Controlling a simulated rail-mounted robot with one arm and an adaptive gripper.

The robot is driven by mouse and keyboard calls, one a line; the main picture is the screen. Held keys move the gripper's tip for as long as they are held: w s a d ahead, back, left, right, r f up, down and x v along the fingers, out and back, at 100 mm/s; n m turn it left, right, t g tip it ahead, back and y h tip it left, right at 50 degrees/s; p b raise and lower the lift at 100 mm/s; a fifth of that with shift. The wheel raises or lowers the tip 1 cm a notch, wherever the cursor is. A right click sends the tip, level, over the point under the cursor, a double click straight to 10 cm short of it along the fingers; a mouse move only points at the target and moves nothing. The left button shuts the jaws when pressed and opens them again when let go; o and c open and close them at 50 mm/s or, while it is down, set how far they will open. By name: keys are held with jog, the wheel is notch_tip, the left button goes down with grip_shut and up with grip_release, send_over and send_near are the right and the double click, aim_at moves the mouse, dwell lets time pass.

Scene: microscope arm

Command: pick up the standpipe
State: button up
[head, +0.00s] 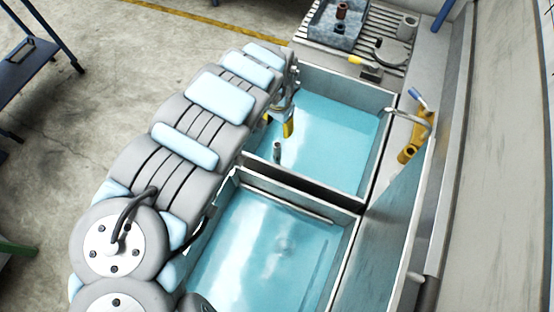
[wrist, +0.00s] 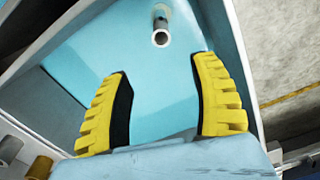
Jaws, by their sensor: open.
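The standpipe (head: 277,151) is a short grey tube standing upright in the far blue-bottomed basin (head: 330,130), near the wall between the two basins. In the wrist view the standpipe (wrist: 160,37) shows its round open end, beyond the fingertips and roughly midway between them. My gripper (head: 279,125) hangs over the far basin, just behind and above the standpipe in the head view. In the wrist view its two yellow, black-padded fingers (wrist: 162,68) are spread wide with nothing between them. The gripper does not appear to touch the standpipe.
A divider wall separates the far basin from the empty near basin (head: 262,250). A tap with a yellow body (head: 410,148) stands on the right ledge, its spout reaching over the far basin. A ribbed drainboard (head: 312,55) behind holds a tray (head: 322,28) and several small items.

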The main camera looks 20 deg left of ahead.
aim_at(278, 148)
notch_tip(278, 148, down, 9)
jog(key=shift+d+r+b, duration=0.15)
jog(key=shift+b, duration=0.5)
jog(key=shift+w+a+f+b, duration=0.1)
jog(key=shift+f+b, duration=0.1)
jog(key=shift+f, duration=1.6)
jog(key=shift+a+f+b, duration=0.1)
jog(key=shift+f+b, duration=0.05)
jog(key=shift+f, duration=1.6)
grip_shut()
